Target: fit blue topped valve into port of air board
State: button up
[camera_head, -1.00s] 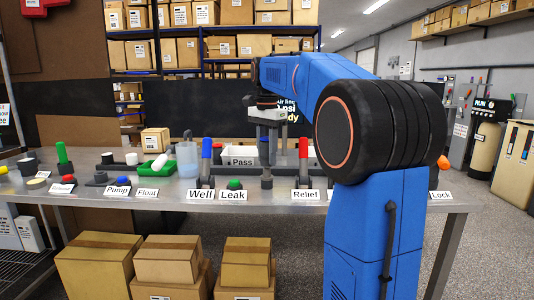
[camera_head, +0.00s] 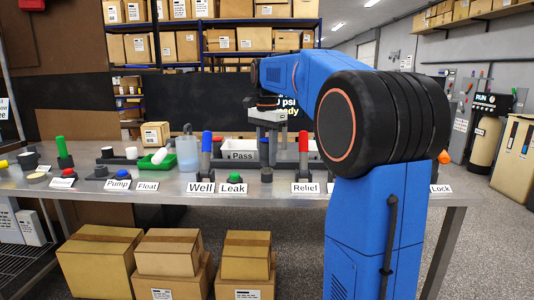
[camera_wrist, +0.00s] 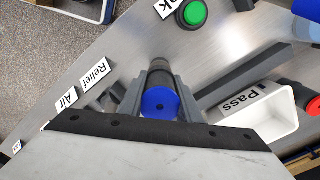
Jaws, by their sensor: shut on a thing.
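In the wrist view the blue-topped valve (camera_wrist: 160,103) is between the fingers of my gripper (camera_wrist: 155,95), blue cap toward the camera and dark body pointing away. In the head view my gripper (camera_head: 267,135) hangs over the bench with the valve's dark lower body (camera_head: 266,173) below it, between the Leak and Relief labels. In the wrist view the Air label (camera_wrist: 67,98) lies left of my gripper, beside the Relief label (camera_wrist: 93,72). The air board's port is not clearly visible. My arm hides that part of the bench in the head view.
The white Pass tray (camera_wrist: 285,122) stands right of my gripper in the wrist view. The green Leak button (camera_head: 234,178), a blue-topped upright at Well (camera_head: 207,147) and a red-topped one at Relief (camera_head: 304,143) stand nearby. Cardboard boxes (camera_head: 100,262) sit below the bench.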

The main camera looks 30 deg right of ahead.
jog(key=shift+f, duration=0.9)
jog(key=o, duration=1.2)
notch_tip(320, 180, up, 18)
jog(key=shift+f, duration=0.25)
jog(key=s+a+f+n+t, duration=0.1)
jog(key=s+a+f+n, duration=0.4)
jog(key=s+f, duration=0.5)
jog(key=s+a+f+n+t, duration=0.2)
jog(key=s+a+f+n, duration=0.3)
jog(key=s+f, duration=0.5)
jog(key=s+a+f+n+t, duration=0.1)
jog(key=s+a+f+n, duration=0.4)
jog(key=s+f, duration=0.5)
notch_tip(320, 180, down, 7)
jog(key=shift+s+a+f+n+t, duration=0.1)
jog(key=shift+s+a+n+t, duration=0.05)
jog(key=shift+a+n+t, duration=0.3)
